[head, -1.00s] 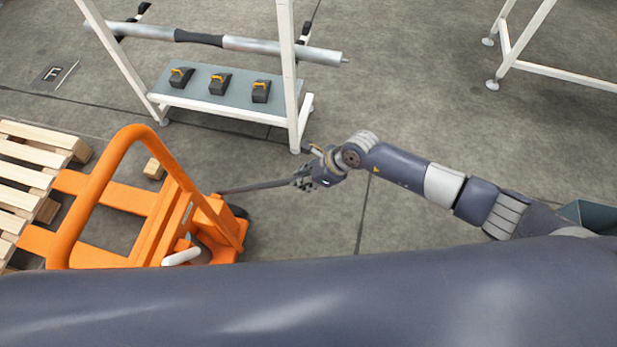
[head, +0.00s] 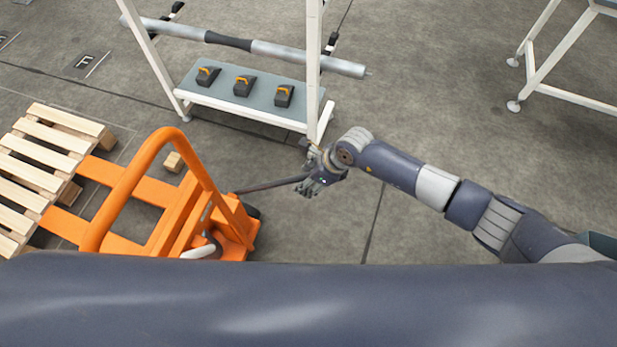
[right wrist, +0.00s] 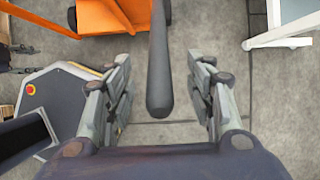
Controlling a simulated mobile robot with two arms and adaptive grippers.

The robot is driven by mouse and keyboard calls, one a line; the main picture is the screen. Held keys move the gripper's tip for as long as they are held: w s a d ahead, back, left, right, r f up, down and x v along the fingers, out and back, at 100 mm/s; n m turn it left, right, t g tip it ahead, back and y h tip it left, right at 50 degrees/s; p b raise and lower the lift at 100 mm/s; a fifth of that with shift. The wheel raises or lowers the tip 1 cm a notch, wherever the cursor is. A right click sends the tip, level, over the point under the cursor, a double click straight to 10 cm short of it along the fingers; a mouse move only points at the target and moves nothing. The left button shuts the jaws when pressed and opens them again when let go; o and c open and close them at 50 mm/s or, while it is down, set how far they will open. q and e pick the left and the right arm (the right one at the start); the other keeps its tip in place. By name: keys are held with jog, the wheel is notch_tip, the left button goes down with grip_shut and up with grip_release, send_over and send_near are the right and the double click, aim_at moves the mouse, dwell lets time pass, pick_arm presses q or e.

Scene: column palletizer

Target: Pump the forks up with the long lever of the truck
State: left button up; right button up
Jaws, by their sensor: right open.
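The orange pallet truck (head: 190,225) stands at the left in the head view, with its upright loop handle (head: 150,165). Its long dark lever (head: 268,186) sticks out to the right from the truck's base. My right gripper (head: 308,187) is at the free end of the lever. In the right wrist view the lever (right wrist: 159,70) comes in from the top and its rounded end lies between the fingers of my open right gripper (right wrist: 163,100). There is a gap on both sides of it.
A wooden pallet (head: 45,165) lies over the forks at the left. A small wooden block (head: 174,162) is on the floor beside it. A white-framed rack (head: 250,120) with several black-and-orange items stands behind my right gripper. Open floor (head: 430,130) is at the right.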

jog(key=p+v, duration=1)
jog(key=v, duration=0.2)
